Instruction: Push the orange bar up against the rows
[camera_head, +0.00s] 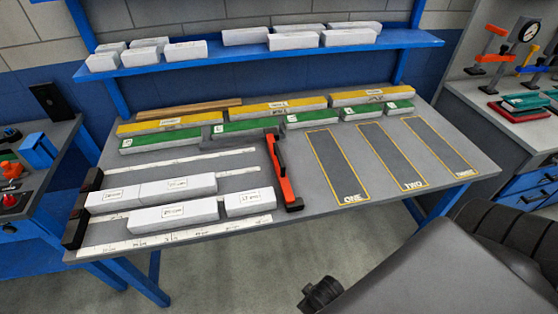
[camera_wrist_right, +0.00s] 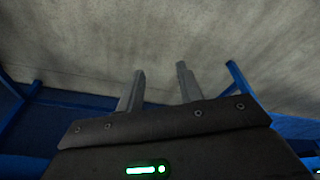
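The orange bar (camera_head: 283,178), with black parts at its upper end and foot, lies across the table right of the rows. The back row of white blocks (camera_head: 150,191) ends well left of the bar, with a clear gap. The front row has a long white block (camera_head: 173,215) and, apart from it, a short white block (camera_head: 249,201) close to the bar; I cannot tell if they touch. Black end stops (camera_head: 75,230) stand at the rows' left ends. My right gripper (camera_wrist_right: 160,70) is open and empty, over bare floor in the wrist view. My left gripper is not in view.
Green (camera_head: 160,140) and yellow-topped blocks (camera_head: 172,124) line the table's back, near the bar's upper end. Marked lanes ONE, TWO and a third (camera_head: 338,165) lie empty at right. A blue shelf (camera_head: 240,56) holds white blocks. My arm covers the lower right.

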